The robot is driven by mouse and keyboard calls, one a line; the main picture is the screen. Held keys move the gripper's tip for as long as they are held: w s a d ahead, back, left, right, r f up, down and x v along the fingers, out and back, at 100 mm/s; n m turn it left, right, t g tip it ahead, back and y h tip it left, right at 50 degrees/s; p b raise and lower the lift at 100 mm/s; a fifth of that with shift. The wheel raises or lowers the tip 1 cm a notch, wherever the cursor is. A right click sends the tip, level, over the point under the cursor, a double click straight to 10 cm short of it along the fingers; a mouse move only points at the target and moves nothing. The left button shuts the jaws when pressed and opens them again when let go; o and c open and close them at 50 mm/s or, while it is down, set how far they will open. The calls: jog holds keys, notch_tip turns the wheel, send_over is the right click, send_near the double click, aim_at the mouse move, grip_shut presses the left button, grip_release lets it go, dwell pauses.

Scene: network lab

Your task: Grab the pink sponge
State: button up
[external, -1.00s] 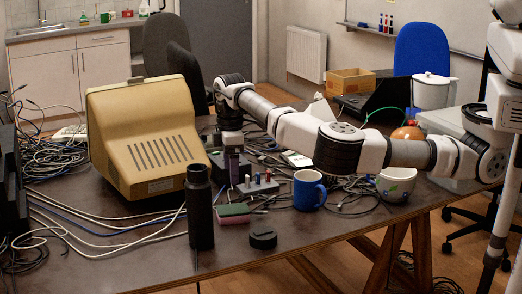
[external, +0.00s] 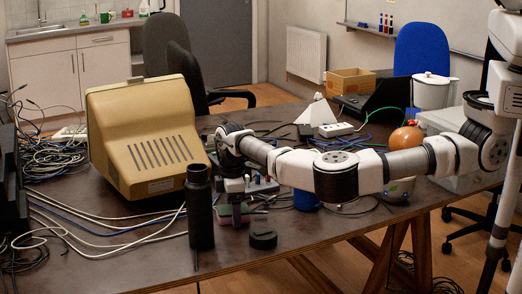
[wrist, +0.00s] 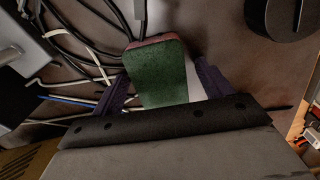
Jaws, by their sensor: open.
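The sponge (wrist: 156,72) has a green top and a pink layer that shows along its far edge in the wrist view. It lies on the dark table. My gripper (wrist: 162,75) is open, with one dark finger on each side of the sponge. I cannot tell whether the fingers touch it or how far above the table they are. In the external view my gripper (external: 234,212) points down over the sponge (external: 222,211), which is partly hidden behind it.
A black bottle (external: 199,215) stands just left of the sponge, and a black round lid (external: 263,240) lies in front to the right. A grey block with knobs (external: 262,185) and a blue mug (external: 306,200) are behind my arm. A beige monitor (external: 150,140) and cables lie left.

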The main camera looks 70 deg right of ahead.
jog(key=c, duration=1)
jog(key=shift+c, duration=0.2)
jog(key=shift+r, duration=0.15)
